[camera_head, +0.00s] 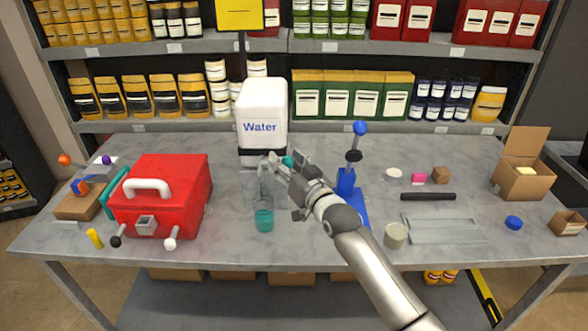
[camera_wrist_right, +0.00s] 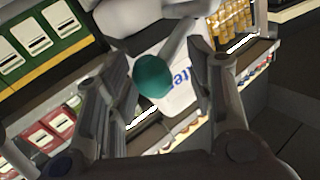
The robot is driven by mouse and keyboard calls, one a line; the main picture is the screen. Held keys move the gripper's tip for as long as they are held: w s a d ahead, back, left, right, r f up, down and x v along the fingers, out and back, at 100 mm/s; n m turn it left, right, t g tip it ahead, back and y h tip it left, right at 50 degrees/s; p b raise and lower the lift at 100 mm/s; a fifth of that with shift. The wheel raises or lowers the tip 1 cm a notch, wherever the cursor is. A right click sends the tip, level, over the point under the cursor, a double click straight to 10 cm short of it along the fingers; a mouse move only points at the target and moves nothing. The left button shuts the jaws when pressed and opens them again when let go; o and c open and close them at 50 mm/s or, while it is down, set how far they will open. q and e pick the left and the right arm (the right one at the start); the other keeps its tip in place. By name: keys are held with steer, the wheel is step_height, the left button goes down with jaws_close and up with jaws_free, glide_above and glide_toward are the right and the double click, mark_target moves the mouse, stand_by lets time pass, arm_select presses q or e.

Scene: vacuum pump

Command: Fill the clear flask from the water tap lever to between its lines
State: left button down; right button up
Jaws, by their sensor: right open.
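The white water tank (camera_head: 262,112) stands on a dark stand at the back of the table; its label also shows in the wrist view (camera_wrist_right: 182,82). A teal rounded tap lever knob (camera_head: 288,161) is at its front. In the wrist view the knob (camera_wrist_right: 153,76) lies between the fingers of my right gripper (camera_wrist_right: 160,95), which is open with gaps on both sides. In the head view my right gripper (camera_head: 281,168) is at the tap. The clear flask (camera_head: 263,214) stands below the tap, with teal liquid inside. Its lines are too small to read. My left gripper is out of view.
A red toolbox (camera_head: 163,195) stands left of the flask. A blue stand with a blue ball (camera_head: 360,128) is right of my gripper. A grey cup (camera_head: 395,236), a black bar (camera_head: 428,197), a glass plate (camera_head: 433,231) and an open carton (camera_head: 522,178) lie farther right.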

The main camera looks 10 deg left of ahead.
steer(key=v, duration=1.1)
steer(key=shift+s+d, duration=0.2)
steer(key=shift+d, duration=0.25)
